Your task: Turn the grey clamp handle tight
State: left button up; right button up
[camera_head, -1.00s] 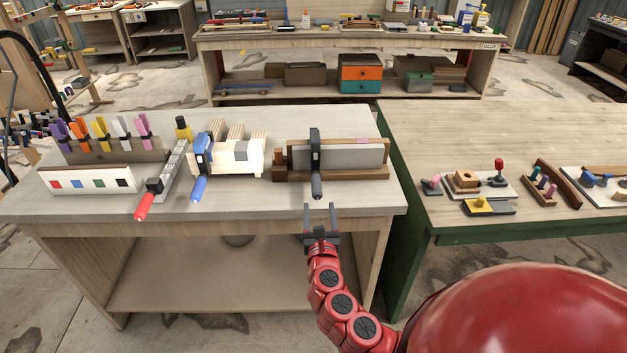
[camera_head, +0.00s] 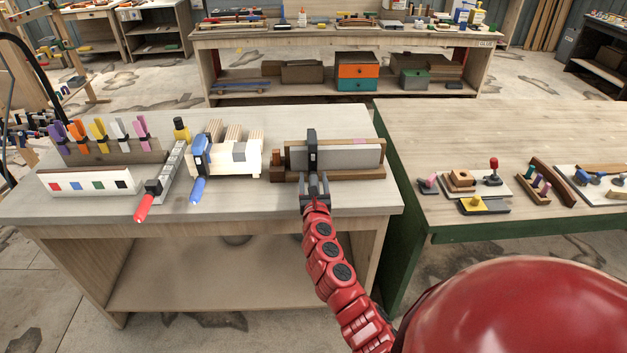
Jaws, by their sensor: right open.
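The dark grey clamp (camera_head: 312,142) stands upright over the grey board (camera_head: 347,157) in its brown wooden holder (camera_head: 362,173), near the front right of the left bench. Its grey handle points toward me and is now largely hidden by my right gripper. My right gripper (camera_head: 314,180) is open, with one finger on each side of the handle's place. I cannot tell whether the fingers touch it. My left gripper is not in view.
To the left stand a blue-handled clamp (camera_head: 198,188) on a pale block, a red-handled clamp (camera_head: 146,207) and a rack of coloured clips (camera_head: 100,135). The bench front (camera_head: 260,210) is clear. A green-edged table (camera_head: 430,150) stands to the right.

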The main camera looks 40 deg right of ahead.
grip_shut()
